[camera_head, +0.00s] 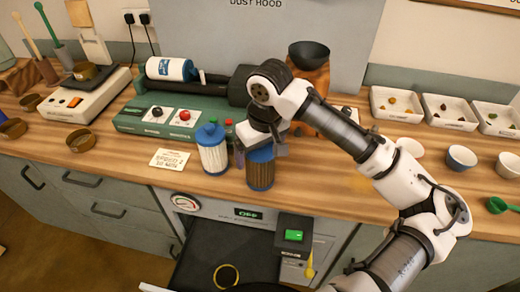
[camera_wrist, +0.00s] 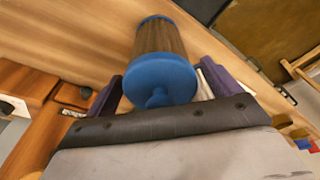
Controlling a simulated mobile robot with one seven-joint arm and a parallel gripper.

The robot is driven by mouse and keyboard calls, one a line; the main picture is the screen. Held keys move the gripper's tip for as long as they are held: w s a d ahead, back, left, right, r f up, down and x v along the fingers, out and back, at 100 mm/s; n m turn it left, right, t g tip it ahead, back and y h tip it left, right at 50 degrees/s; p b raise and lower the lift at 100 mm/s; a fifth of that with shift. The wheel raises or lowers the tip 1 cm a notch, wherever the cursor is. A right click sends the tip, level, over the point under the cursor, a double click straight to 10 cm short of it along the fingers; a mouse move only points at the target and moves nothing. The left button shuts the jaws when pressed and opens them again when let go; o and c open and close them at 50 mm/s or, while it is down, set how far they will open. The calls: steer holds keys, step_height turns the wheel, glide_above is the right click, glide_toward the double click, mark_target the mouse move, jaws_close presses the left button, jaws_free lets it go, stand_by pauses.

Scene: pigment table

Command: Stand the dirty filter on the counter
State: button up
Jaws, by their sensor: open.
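The dirty filter (camera_head: 260,172), a brown pleated cylinder with blue end caps, stands upright on the wooden counter (camera_head: 330,182) near its front edge. My gripper (camera_head: 262,143) is over its top. In the wrist view the filter (camera_wrist: 163,70) shows its blue cap and knob towards me, between the two dark purple fingers of my gripper (camera_wrist: 164,88). The fingers are open, with gaps visible beside the cap. The filter's base on the counter is partly hard to make out.
A white filter with a blue cap (camera_head: 213,158) stands just left of the dirty one. Below the counter, a dust unit's front (camera_head: 215,207) has its dark compartment (camera_head: 200,260) open. A green machine (camera_head: 160,118) is behind. Small bowls (camera_head: 461,158) stand at right.

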step_height(320, 180, up, 12)
steer(key=s+d+b, duration=0.1)
steer(key=b, duration=0.1)
steer(key=shift+s, duration=0.25)
steer(key=shift+r, duration=0.1)
